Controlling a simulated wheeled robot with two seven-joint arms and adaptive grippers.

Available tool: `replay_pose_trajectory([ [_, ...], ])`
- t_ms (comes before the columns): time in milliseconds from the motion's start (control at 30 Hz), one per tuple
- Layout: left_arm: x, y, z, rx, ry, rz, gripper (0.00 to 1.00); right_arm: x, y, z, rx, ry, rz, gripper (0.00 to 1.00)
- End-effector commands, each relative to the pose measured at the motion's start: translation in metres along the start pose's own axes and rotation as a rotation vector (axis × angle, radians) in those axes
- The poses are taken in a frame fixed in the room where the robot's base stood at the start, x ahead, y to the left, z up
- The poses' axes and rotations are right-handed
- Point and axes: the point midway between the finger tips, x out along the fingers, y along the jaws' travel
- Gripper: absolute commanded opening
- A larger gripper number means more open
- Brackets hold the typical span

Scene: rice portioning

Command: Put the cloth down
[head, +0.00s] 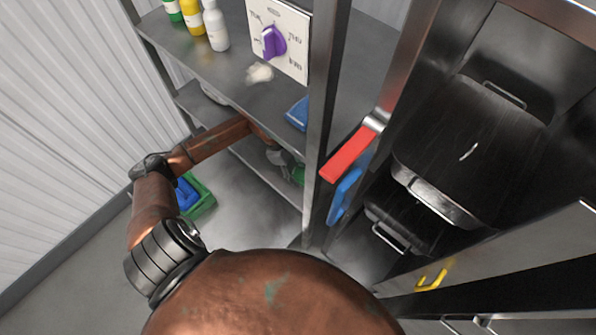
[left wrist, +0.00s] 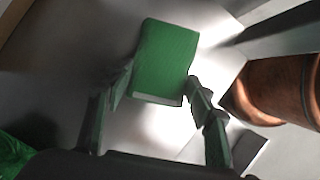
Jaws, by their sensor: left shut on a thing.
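The green cloth (left wrist: 165,60), a flat folded rectangle, is between the two fingers of my left gripper (left wrist: 160,88) in the left wrist view. The fingers are shut on it. In the head view my left arm reaches into the metal shelf unit, and the gripper (head: 280,160) is low between the shelves, partly hidden by the shelf above. A small green patch (head: 298,175) beside it looks like the cloth. I cannot tell whether the cloth touches a shelf. My right gripper is not in view.
The shelf unit (head: 235,88) holds bottles (head: 216,28), a panel with a purple knob (head: 290,40) and a blue item (head: 298,113). A green crate (head: 205,208) with blue contents is on the floor. A red handle (head: 348,155) and black containers (head: 470,140) stand right.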

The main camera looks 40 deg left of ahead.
Motion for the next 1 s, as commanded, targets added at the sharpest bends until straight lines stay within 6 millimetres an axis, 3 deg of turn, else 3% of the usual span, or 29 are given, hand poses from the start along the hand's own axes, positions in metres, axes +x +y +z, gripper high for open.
replay_pose_trajectory([
  [300,0.001,0.001,-0.001,0.001,0.0,0.001,0.27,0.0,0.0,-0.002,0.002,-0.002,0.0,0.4],
  [333,0.001,0.0,-0.001,0.001,0.0,0.001,0.5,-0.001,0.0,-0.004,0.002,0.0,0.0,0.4],
  [567,0.0,0.001,-0.001,0.001,0.0,0.002,0.66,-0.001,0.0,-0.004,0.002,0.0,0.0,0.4],
  [1000,-0.009,0.001,-0.001,0.001,0.002,0.004,0.67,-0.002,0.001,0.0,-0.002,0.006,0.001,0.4],
])
